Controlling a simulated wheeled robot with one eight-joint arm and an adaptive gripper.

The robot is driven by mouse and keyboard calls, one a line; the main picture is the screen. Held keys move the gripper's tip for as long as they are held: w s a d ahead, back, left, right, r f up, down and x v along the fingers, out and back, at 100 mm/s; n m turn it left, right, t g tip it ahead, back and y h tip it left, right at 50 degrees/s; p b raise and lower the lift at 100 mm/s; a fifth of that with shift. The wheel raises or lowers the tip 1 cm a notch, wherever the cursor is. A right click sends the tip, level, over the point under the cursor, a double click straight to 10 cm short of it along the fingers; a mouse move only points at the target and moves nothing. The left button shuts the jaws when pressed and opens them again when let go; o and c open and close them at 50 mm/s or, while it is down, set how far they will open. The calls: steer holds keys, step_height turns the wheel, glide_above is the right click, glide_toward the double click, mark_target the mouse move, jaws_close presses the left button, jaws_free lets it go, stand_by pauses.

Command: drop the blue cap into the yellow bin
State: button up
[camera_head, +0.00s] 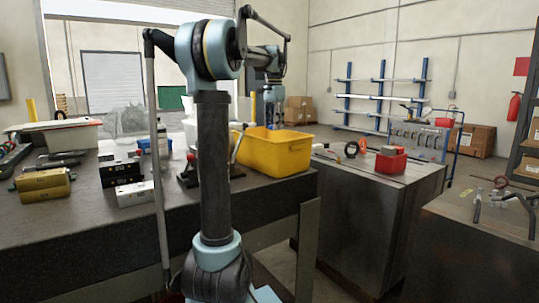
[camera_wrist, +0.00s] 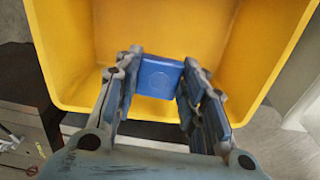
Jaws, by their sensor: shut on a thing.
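The blue cap (camera_wrist: 160,77) shows in the wrist view as a small blue square piece between my gripper's fingers. My gripper (camera_wrist: 158,92) is shut on it, one finger on each side. The yellow bin (camera_wrist: 165,20) fills the upper part of the wrist view, and the cap appears against its inside. I cannot tell how high the cap is above the bin's floor. In the head view the yellow bin (camera_head: 283,155) stands on the dark workbench, right of my arm.
The workbench (camera_head: 100,228) also carries gold and black boxes (camera_head: 43,184), a white box (camera_head: 135,194) and a white-green tray (camera_head: 55,132) at left. A grey cabinet (camera_head: 380,215) with a red bin (camera_head: 391,158) stands to the right, beyond a gap.

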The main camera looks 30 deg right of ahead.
steer(key=shift+f, duration=0.75)
steer(key=o, duration=0.9)
steer(key=shift+c, duration=0.2)
step_height(320, 180, up, 12)
